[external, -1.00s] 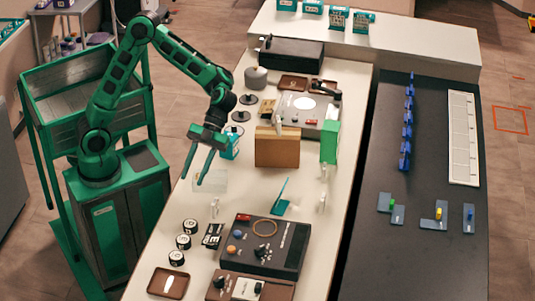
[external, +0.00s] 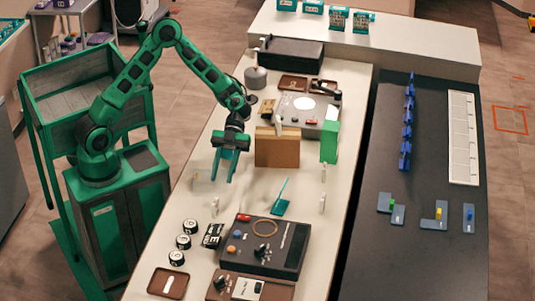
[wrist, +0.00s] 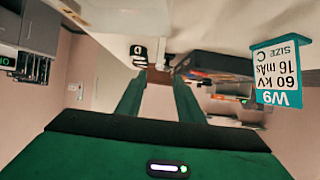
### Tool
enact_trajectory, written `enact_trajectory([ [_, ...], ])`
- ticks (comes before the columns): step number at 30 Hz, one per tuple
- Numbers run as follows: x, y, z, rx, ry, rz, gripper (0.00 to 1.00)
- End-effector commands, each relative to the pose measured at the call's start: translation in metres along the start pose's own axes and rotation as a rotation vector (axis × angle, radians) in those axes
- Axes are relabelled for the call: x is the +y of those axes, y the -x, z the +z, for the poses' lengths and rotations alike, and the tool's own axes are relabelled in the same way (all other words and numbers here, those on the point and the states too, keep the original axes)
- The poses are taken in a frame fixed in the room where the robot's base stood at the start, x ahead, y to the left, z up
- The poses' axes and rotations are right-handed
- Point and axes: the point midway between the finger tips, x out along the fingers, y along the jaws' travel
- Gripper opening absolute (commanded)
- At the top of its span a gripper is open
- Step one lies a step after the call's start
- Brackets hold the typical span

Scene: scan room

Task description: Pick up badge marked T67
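No marking T67 can be read in any view, so I cannot tell which thing is the badge. Several round black pieces with white faces (external: 183,241) lie on the near left of the white table; their marks are too small to read. My gripper (external: 222,180) is above the table's left side, pointing down, with its fingers apart and nothing seen between them. The fingers also show apart in the wrist view (wrist: 158,76). In the wrist view a black piece with a white face (wrist: 138,52) is just beyond the left fingertip, and a teal card reading W9 (wrist: 277,75) is at right, upside down.
A dark console (external: 265,245) and a brown tray (external: 168,283) are at the near end of the white table (external: 335,125). A brown box (external: 277,148) and a green block (external: 329,143) stand right of my gripper. A teal upright piece (external: 280,205) is nearer.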

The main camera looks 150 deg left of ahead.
Motion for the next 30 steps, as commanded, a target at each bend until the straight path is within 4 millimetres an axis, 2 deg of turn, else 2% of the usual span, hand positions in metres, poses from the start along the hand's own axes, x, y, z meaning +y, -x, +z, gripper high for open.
enact_trajectory([
  [9, 0.001, -0.043, 0.002, 0.000, 0.000, 0.002, 0.34],
  [17, 0.001, -0.061, 0.001, 0.000, -0.001, 0.001, 0.34],
  [25, 0.003, -0.097, 0.000, 0.000, 0.000, 0.003, 0.34],
  [30, 0.002, -0.107, 0.000, -0.001, 0.001, 0.000, 0.34],
])
